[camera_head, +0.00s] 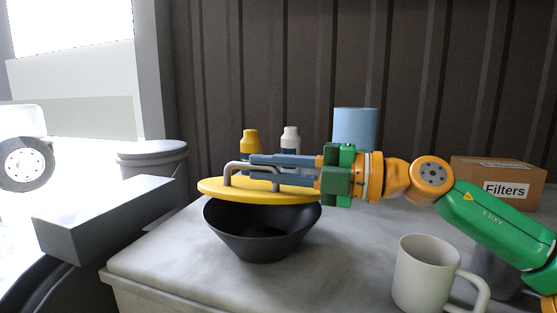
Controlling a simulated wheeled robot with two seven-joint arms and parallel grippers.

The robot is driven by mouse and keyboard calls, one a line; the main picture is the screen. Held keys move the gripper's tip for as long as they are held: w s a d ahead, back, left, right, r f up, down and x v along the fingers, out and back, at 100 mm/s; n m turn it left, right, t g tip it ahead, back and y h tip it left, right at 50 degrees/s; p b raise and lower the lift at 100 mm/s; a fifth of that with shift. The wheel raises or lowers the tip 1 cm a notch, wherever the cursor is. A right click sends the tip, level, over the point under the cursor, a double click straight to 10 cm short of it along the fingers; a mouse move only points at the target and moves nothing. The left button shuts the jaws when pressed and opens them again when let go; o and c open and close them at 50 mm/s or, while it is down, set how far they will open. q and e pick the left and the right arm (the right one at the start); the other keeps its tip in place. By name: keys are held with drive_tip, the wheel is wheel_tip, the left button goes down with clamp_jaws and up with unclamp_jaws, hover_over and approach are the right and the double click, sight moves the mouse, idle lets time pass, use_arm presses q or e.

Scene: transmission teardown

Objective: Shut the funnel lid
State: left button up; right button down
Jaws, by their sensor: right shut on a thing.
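The funnel (262,241) is a wide black bowl shape on the grey table top. Its yellow lid (215,189) is a flat disc with a grey bar handle (229,172). The lid lies nearly level over the funnel's mouth, slightly tilted; the front of the rim shows below it, and I cannot tell whether they touch all round. My right gripper (262,168) comes in from the right and is shut on the lid's handle. Its fingers hide part of the handle and the lid's right side. My left gripper is not in view.
A white mug (424,274) stands at the front right, below my right arm. A yellow-capped bottle (250,141), a white bottle (290,139) and a blue cylinder (354,126) stand behind the lid. A Filters box (499,182) is at the back right. The table's front left is clear.

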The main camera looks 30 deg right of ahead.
drive_tip(key=shift+s+a+f+n+b, duration=0.15)
drive_tip(key=shift+f+n+b, duration=0.15)
drive_tip(key=shift+f+b, duration=0.15)
drive_tip(key=shift+s+a+f+n+b, duration=0.15)
drive_tip(key=shift+f+n+b, duration=0.15)
drive_tip(key=shift+f, duration=0.15)
drive_tip(key=c, duration=1.2)
unclamp_jaws()
drive_tip(key=shift+o, duration=0.2)
drive_tip(key=shift+d, duration=0.1)
